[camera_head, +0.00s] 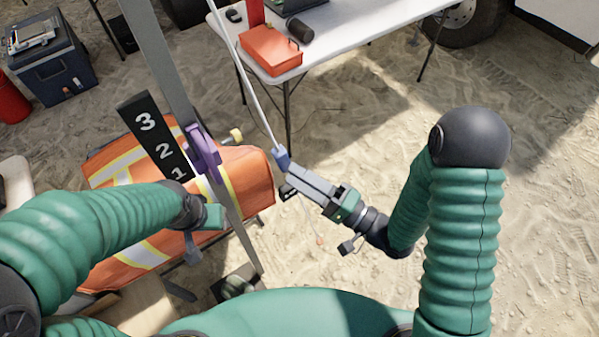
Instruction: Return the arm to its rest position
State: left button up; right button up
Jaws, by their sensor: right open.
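My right gripper (291,179) is at the centre of the camera_head view, pointing up and left. It is open, and nothing clearly shows between its fingers. Its tips are close to the blue end piece (282,158) of a thin white rod or cord (252,90); I cannot tell whether they touch. My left gripper (192,248) is at the lower left, in front of the orange covering, small and partly hidden behind its own wrist. Its finger state is unclear.
A grey slanted post (165,60) with a purple clamp (203,152) and a black number board (153,135) stands at left, before an orange covering (258,178). A white table (345,28) carries an orange box (270,48). Sandy ground at right is open.

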jog(key=w+d+f+n+h, duration=0.4)
jog(key=w+d+f+h, duration=0.3)
jog(key=d+f+h, duration=0.4)
jog(key=s+d+r+n+g+h, duration=0.1)
jog(key=s+d+g+h, duration=0.35)
jog(key=d, duration=0.25)
jog(key=s+g+h, duration=0.1)
jog(key=s+g, duration=0.2)
jog(key=s, duration=0.6)
jog(key=shift+d+r+n+g, duration=0.25)
jog(key=shift+r+n+g, duration=0.1)
jog(key=shift+r+n, duration=0.1)
